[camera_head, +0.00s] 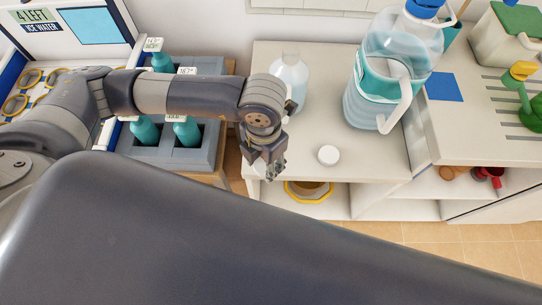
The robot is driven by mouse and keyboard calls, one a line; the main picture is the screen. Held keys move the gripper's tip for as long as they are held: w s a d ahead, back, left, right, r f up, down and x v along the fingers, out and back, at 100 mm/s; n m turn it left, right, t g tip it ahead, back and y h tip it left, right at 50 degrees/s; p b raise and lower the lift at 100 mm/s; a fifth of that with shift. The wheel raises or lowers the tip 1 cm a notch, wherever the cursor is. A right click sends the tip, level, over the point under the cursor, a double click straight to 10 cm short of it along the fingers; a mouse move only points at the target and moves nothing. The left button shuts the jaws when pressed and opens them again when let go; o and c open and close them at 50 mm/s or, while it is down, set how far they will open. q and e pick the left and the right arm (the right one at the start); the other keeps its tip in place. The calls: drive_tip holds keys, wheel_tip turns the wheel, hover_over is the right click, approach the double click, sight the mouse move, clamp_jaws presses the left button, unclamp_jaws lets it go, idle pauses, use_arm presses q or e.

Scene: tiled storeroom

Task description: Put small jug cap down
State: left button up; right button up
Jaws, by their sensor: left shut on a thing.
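My left gripper (270,168) points down near the front edge of the white counter. It is shut on a small pale thing, mostly hidden by the fingers, so I cannot tell exactly what it is. A round white cap (328,155) lies flat on the counter, to the right of the gripper and apart from it. A small clear jug (291,75) stands upright behind my left forearm, which partly hides it. Its top shows no clear cap. My right gripper is not in view.
A large water jug (367,101) with a handle stands on the counter at right. Teal bottles (187,132) sit in a grey crate (206,152) at left. A blue square (443,87) marks the right-hand counter (462,125). The counter around the white cap is clear.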

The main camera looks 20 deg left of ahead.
use_arm(q)
drive_tip(key=s+d+f+n, duration=0.1)
drive_tip(key=s+d+n, duration=0.25)
drive_tip(key=n, duration=0.55)
drive_tip(key=s+d+f+n, duration=0.2)
drive_tip(key=s+n, duration=0.2)
drive_tip(key=n, duration=0.5)
drive_tip(key=w+a+p, duration=0.1)
drive_tip(key=w+a, duration=0.1)
drive_tip(key=w, duration=0.2)
drive_tip(key=w+a+p, duration=0.1)
drive_tip(key=w+a, duration=0.1)
drive_tip(key=w, duration=0.3)
drive_tip(key=w+a+f+p, duration=0.1)
drive_tip(key=w+a, duration=0.1)
drive_tip(key=w, duration=0.3)
drive_tip(key=shift+p, duration=0.3)
drive_tip(key=shift+f, duration=0.2)
wheel_tip(320, 180, down, 3)
drive_tip(key=shift+r+p, duration=0.1)
drive_tip(key=shift+p, duration=0.45)
drive_tip(key=shift+f, duration=0.25)
